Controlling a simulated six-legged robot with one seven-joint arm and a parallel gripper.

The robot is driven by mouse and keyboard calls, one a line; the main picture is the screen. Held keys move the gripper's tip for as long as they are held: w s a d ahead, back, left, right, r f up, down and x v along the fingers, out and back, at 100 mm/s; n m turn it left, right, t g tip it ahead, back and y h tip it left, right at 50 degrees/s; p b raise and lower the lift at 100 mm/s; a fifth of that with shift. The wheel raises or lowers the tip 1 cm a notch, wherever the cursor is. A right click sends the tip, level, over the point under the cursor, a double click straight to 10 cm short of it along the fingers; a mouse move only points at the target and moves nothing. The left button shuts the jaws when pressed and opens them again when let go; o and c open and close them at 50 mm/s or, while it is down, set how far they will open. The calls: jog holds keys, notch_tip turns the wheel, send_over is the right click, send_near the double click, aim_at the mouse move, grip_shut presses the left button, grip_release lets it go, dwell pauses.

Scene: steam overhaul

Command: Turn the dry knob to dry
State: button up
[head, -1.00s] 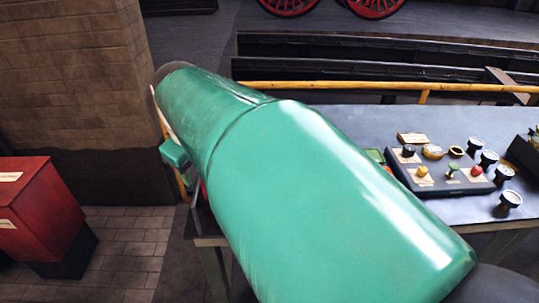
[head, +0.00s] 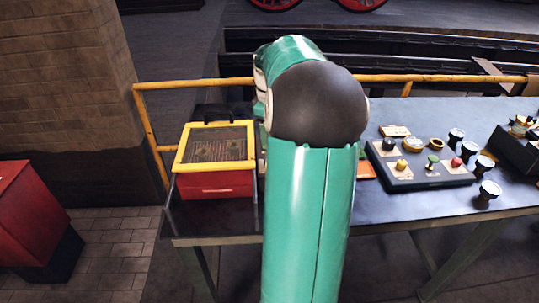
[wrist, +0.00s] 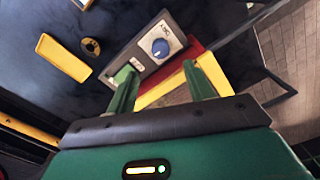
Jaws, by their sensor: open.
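In the wrist view a round blue knob (wrist: 160,48) sits on a pale labelled plate on a grey control panel (wrist: 128,57). The lettering is too small to read surely. The knob lies ahead of my gripper (wrist: 160,82), whose two green fingers are apart with nothing between them. The left fingertip overlaps the near end of the panel in the picture; I cannot tell whether it touches. The knob and the fingers are hidden in the head view, where my arm covers the middle of the bench.
A red box with a yellow-framed mesh lid (head: 215,145) stands on the bench (head: 440,205) at left. A board with several coloured knobs (head: 425,175) and loose black-based parts lie at right. A yellow rail (head: 200,84) runs behind.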

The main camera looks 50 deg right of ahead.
notch_tip(320, 180, down, 9)
jog(key=shift+w+f, duration=0.1)
jog(key=shift+f, duration=0.1)
jog(key=c, duration=1)
